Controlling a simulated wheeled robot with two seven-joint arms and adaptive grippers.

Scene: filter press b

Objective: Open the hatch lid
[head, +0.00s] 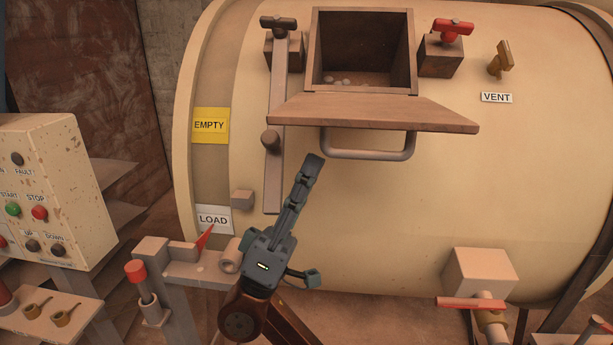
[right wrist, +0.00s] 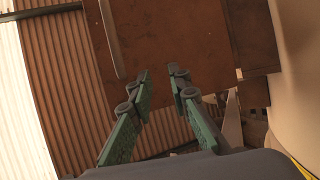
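The hatch on the cream drum is a square brown box (head: 312,50) with its mouth uncovered and a few small lumps inside. The hatch lid (head: 375,112) is a brown plate swung out at the box's lower edge, roughly level. Its grey bar handle (head: 368,155) hangs under the lid. My right gripper (head: 313,162) is just left of and below the handle, apart from it. In the right wrist view my right gripper (right wrist: 160,75) is open and empty, with the brown lid (right wrist: 180,35) beyond and the handle (right wrist: 111,38) at upper left. My left gripper is not in view.
A long latch bar (head: 276,120) runs down left of the hatch. A red-handled clamp (head: 452,30) and a brass vent valve (head: 500,60) are at right. A control panel (head: 40,190) stands at left.

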